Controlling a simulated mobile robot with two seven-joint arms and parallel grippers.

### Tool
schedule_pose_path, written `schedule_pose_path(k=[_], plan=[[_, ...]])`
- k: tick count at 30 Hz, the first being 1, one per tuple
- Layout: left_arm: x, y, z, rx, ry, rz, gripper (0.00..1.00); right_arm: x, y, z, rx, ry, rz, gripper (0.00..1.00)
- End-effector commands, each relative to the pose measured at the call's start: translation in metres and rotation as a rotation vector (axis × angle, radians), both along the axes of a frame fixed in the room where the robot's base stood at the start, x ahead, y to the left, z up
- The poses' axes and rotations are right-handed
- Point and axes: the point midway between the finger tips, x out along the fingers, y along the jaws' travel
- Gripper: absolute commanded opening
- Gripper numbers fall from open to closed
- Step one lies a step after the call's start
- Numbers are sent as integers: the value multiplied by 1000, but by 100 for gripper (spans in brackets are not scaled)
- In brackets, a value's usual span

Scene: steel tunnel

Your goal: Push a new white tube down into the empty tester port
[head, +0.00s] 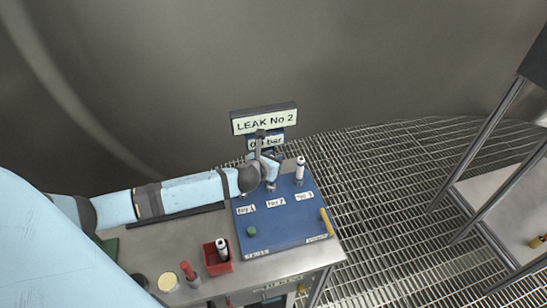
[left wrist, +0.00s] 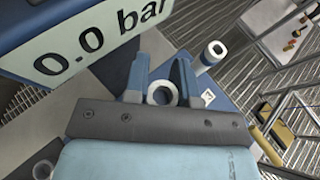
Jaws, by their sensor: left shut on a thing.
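The blue tester (head: 285,230) has a sloping top with labels for Port 1, Port 2 and Port 3. A white tube (head: 300,168) stands upright at Port 3; it also shows in the left wrist view (left wrist: 213,53). My left gripper (head: 270,180) is over the Port 2 area. In the left wrist view its fingers (left wrist: 163,82) are shut on a white tube (left wrist: 162,93), seen end-on as a ring. My gripper and arm hide much of Port 2 in the head view, so I cannot tell how deep the held tube sits. My right gripper is not in view.
A "LEAK No 2" sign (head: 265,120) and a "0.0 bar" display (left wrist: 100,38) stand close behind the gripper. A red box (head: 217,258) with a white-topped tube is on the steel bench, beside a red-handled item (head: 190,273). A yellow handle (head: 327,221) is at the tester's right edge.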

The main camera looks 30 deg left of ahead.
Motion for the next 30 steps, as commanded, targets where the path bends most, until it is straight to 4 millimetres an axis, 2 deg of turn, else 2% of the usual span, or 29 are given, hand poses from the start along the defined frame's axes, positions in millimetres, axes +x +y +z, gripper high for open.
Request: schedule_pose_path(k=[30], plan=[[0, 0, -19, 0, 0, 1, 0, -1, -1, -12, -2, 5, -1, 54]])
